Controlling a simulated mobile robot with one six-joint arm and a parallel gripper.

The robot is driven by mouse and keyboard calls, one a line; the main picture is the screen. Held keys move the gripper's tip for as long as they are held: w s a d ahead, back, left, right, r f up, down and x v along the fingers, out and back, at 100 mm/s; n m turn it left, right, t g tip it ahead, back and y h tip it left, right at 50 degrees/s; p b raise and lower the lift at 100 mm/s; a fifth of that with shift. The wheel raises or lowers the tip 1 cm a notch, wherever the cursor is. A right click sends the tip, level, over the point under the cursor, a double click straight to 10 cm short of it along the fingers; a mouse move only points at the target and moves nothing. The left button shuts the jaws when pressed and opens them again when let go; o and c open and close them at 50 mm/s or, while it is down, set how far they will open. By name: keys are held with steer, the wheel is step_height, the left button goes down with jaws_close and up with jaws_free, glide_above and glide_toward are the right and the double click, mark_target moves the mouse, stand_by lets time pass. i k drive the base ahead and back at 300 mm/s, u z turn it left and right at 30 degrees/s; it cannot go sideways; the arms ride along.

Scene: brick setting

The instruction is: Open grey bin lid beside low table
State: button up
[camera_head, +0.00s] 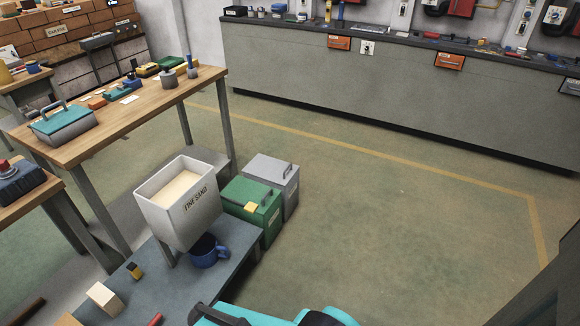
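The grey bin (291,196) stands on the floor beside the low table (232,262), behind a green bin. Its grey lid (266,168) lies flat and closed on top. A dark handle (289,171) shows toward the right side of the lid. The green bin hides part of the grey bin's front. Teal and black parts, which look like my arm, show at the bottom edge of the picture. My gripper's fingertips are not visible, and nothing is seen touching the grey bin.
The green bin (243,193), with a yellow block (251,207) on it, stands in front. A white sand hopper (181,208) and blue mug (209,251) are on the low table. A wooden workbench (98,128) is left. The floor to the right is clear.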

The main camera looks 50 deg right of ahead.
mark_target(280, 172)
steer(key=u, duration=0.35)
steer(key=k, duration=0.15)
steer(key=z, duration=1.95)
steer(key=k, duration=0.9)
steer(key=u, duration=0.15)
steer(key=i, duration=0.8)
steer(key=u, duration=0.05)
